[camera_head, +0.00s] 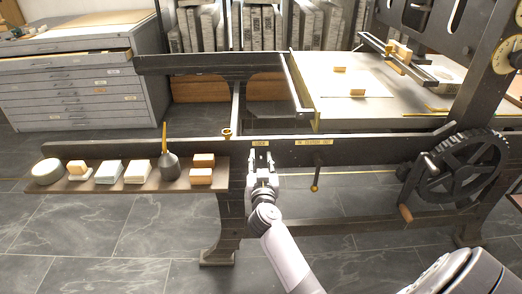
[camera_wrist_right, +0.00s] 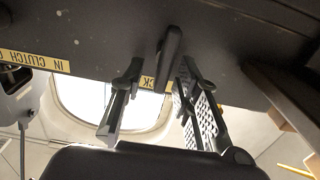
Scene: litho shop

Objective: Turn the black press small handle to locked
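The black press small handle (camera_wrist_right: 170,55) sticks out from the dark press rail in the right wrist view. It stands between the two finger ends of my right gripper (camera_wrist_right: 160,72). The fingers are apart, with a gap visible on the left side; I cannot tell if the right finger touches the handle. A yellow label (camera_wrist_right: 149,82) ending in "CK" shows partly hidden behind the handle. In the head view my right gripper (camera_head: 262,156) is at the front rail, below a small yellow label (camera_head: 259,144), and hides the handle. My left gripper is not in view.
A lever with a brass knob (camera_head: 316,172) hangs right of my gripper, under another yellow label (camera_head: 314,142); the wrist view reads "IN CLUTCH" (camera_wrist_right: 34,61). A shelf (camera_head: 120,184) with sponges and bottle is left. A gear wheel (camera_head: 462,165) stands right.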

